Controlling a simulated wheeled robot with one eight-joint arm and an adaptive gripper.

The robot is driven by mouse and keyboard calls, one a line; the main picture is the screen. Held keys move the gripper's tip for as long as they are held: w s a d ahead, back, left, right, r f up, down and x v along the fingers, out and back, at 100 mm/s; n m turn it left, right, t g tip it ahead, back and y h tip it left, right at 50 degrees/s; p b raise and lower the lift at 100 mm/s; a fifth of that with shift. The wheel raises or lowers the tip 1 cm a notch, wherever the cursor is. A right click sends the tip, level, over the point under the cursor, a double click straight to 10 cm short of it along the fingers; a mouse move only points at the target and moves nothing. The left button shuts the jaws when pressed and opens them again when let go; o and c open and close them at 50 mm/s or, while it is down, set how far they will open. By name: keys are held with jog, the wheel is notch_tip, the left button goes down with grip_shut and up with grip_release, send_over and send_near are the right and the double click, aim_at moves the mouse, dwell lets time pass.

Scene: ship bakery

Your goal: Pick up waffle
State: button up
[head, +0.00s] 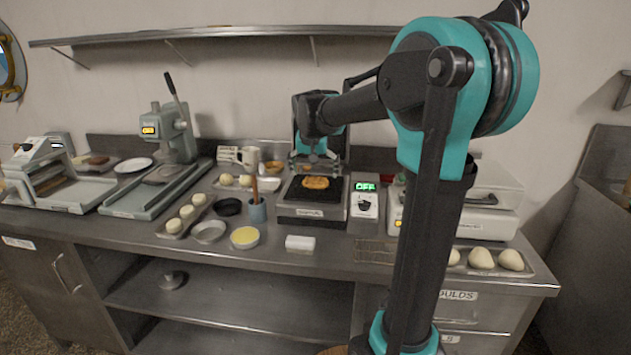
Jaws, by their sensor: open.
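The waffle (316,183) is a golden-brown round piece lying on the dark lower plate of the waffle iron (298,211) near the middle of the counter. The iron's lid stands raised behind it. My gripper (314,170) points down just above and behind the waffle, with its jaws open. It looks empty. The fingertips are small and dark against the iron, so I cannot tell whether they touch the waffle.
A display reading OFF (364,187) stands right of the iron. A wire rack (375,251) lies front right. A shelf (230,31) runs above.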

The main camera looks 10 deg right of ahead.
aim_at(315, 180)
jog(key=shift+x, duration=1.35)
jog(key=shift+c, duration=0.6)
jog(key=c, duration=1.2)
jog(key=shift+o, duration=0.2)
jog(key=shift+r, duration=0.1)
